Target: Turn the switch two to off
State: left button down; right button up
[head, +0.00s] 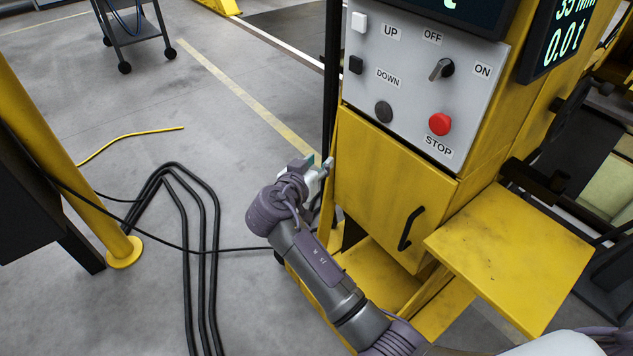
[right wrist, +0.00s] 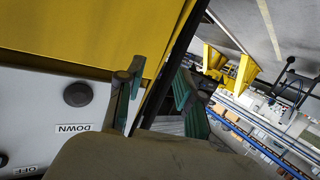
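The rotary switch (head: 441,69) is a dark knob with a grey lever, on the light panel (head: 400,60) between the OFF and ON labels. Its lever slants toward the lower left; I cannot tell its exact setting. My right gripper (head: 321,172) is beside the yellow cabinet's left edge, below and left of the panel, apart from the switch. In the right wrist view its two fingers (right wrist: 155,97) are spread with nothing held. That view shows the panel upside down, with a dark part of the switch (right wrist: 3,160) cut off at the left edge. My left gripper is not visible.
A red STOP button (head: 439,124) and a dark round button (head: 384,112) sit under the switch. A yellow shelf (head: 510,255) juts out at right. Black cables (head: 200,205) lie on the floor at left, near a yellow post (head: 60,160).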

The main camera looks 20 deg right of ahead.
notch_tip(320, 180, down, 6)
jog(key=n+y, duration=0.1)
jog(key=n, duration=0.1)
jog(key=shift+s+a+f+g+y+p, duration=0.2)
jog(key=shift+g+y+p, duration=0.1)
jog(key=shift+g, duration=0.1)
